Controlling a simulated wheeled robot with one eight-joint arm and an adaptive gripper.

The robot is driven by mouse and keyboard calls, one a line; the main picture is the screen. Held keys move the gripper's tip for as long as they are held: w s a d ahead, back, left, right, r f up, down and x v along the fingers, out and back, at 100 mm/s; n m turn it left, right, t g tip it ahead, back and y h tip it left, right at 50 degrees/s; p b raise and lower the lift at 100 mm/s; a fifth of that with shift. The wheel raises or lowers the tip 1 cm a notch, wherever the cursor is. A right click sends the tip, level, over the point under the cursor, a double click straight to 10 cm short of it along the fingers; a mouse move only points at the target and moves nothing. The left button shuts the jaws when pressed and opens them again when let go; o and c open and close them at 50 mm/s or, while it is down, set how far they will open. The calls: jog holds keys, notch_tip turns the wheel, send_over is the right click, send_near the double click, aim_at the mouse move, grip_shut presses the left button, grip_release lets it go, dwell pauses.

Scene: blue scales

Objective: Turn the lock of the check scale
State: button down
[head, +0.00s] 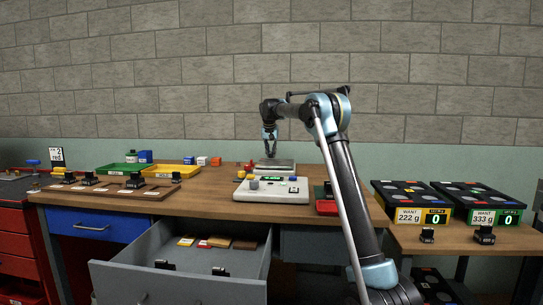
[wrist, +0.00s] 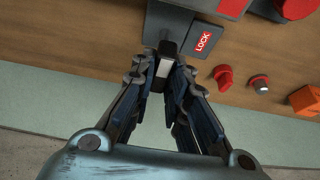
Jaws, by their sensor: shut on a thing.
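The check scale (head: 275,163) stands at the back of the wooden bench, a grey body with a flat pale pan. In the wrist view, part of its grey body (wrist: 175,20) shows at the top, beside a red LOCK label (wrist: 203,42). A dark lock lever (wrist: 170,47) with a pale end sticks out by the label. My gripper (wrist: 165,66) is shut on this lever, one finger on each side. In the head view my gripper (head: 270,138) reaches down behind the pan, and the lever cannot be made out there.
In the wrist view, a red piece (wrist: 222,75), a small red-topped metal piece (wrist: 261,88) and an orange block (wrist: 303,100) lie to the right. A pale control box (head: 275,190) stands in front of the scale. An open grey drawer (head: 190,262) juts out below.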

dwell(0.4)
jog(key=c, duration=1.6)
grip_release()
jog(key=shift+o, duration=0.2)
jog(key=v, duration=1.2)
jog(key=shift+d+f, duration=0.1)
